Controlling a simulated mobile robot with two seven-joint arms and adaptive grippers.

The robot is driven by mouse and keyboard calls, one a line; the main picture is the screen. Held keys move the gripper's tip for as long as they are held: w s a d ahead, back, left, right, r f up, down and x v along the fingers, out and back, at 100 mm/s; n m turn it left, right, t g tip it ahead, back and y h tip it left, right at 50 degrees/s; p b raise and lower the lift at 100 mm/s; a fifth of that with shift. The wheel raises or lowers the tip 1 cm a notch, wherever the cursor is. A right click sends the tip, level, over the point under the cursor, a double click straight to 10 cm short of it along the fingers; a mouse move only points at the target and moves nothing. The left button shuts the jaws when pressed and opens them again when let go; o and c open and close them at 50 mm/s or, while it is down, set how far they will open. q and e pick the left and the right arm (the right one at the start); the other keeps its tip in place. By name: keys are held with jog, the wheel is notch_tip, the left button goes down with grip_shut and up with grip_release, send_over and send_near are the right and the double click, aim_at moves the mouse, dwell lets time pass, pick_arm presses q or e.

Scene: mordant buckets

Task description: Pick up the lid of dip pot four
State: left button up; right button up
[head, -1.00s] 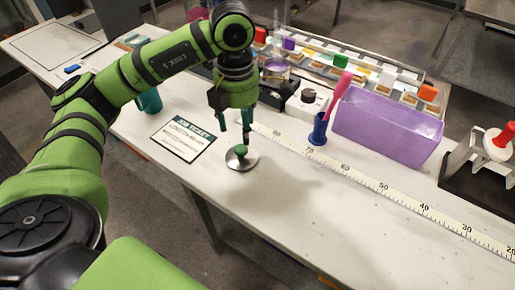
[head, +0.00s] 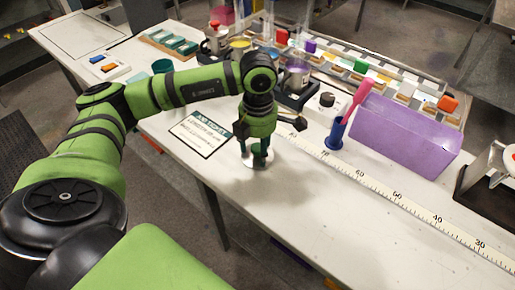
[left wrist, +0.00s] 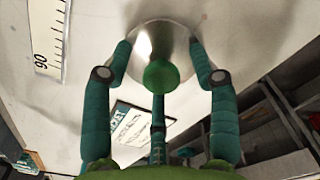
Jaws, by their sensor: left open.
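The lid is a round silver disc with a green knob. In the head view the lid (head: 257,166) lies flat on the white table near its front edge, mostly hidden under my left gripper (head: 256,155). In the left wrist view the lid (left wrist: 183,38) shows past the fingertips, with its green knob (left wrist: 161,76) between them. My left gripper (left wrist: 160,70) is open, pointing down, with its fingers spread around the knob. I cannot tell whether any finger touches it. My right gripper is not in view.
A printed card (head: 203,133) lies left of the lid. A ruler strip (head: 385,197) runs along the table to the right. A blue cup (head: 336,134) with a pink tool and a purple bin (head: 405,135) stand behind it. The table's front right is clear.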

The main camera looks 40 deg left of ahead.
pick_arm(q)
grip_shut()
jog(key=shift+r, duration=0.1)
